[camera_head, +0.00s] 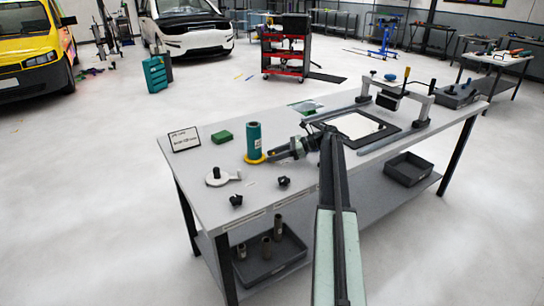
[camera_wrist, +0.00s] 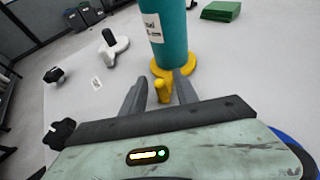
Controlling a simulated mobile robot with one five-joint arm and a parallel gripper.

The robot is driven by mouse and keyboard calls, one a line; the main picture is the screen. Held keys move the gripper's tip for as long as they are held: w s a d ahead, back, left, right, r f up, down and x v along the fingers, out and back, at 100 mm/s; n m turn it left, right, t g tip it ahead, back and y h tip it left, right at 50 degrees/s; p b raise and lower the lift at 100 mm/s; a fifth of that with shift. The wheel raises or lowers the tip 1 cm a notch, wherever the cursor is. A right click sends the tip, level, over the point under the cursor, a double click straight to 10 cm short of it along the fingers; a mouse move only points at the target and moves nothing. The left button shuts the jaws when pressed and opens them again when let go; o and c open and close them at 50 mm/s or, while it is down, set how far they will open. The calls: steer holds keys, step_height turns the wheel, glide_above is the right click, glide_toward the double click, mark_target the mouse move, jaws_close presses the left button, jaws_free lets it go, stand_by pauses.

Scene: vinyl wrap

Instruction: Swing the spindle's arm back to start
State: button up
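The spindle is an upright teal cylinder (camera_head: 254,138) on a yellow base at the left part of the workbench. In the wrist view the teal cylinder (camera_wrist: 166,35) rises above its yellow base (camera_wrist: 188,66). A short yellow peg (camera_wrist: 163,91) stands on the near side of the base. My gripper (camera_head: 270,156) is beside the base, on its right. In the wrist view my gripper's fingers (camera_wrist: 159,84) are apart, one on each side of the yellow peg. I cannot tell whether either finger touches it. The arm under the peg is mostly hidden.
A white disc piece (camera_head: 218,179) with a black knob lies to the left. Black knobs (camera_head: 236,200) sit near the front edge. A green block (camera_head: 222,137) and sign (camera_head: 185,140) stand behind. A black-framed panel (camera_head: 378,126) and rail frame (camera_head: 400,92) occupy the right.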

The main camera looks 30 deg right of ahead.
steer(key=shift+s+d+r, duration=0.15)
steer(key=shift+d+r, duration=0.05)
steer(key=shift+d, duration=0.1)
steer(key=p+v, duration=0.3)
steer(key=v, duration=0.4)
steer(key=shift+s+f, duration=0.1)
steer(key=shift+c, duration=0.4)
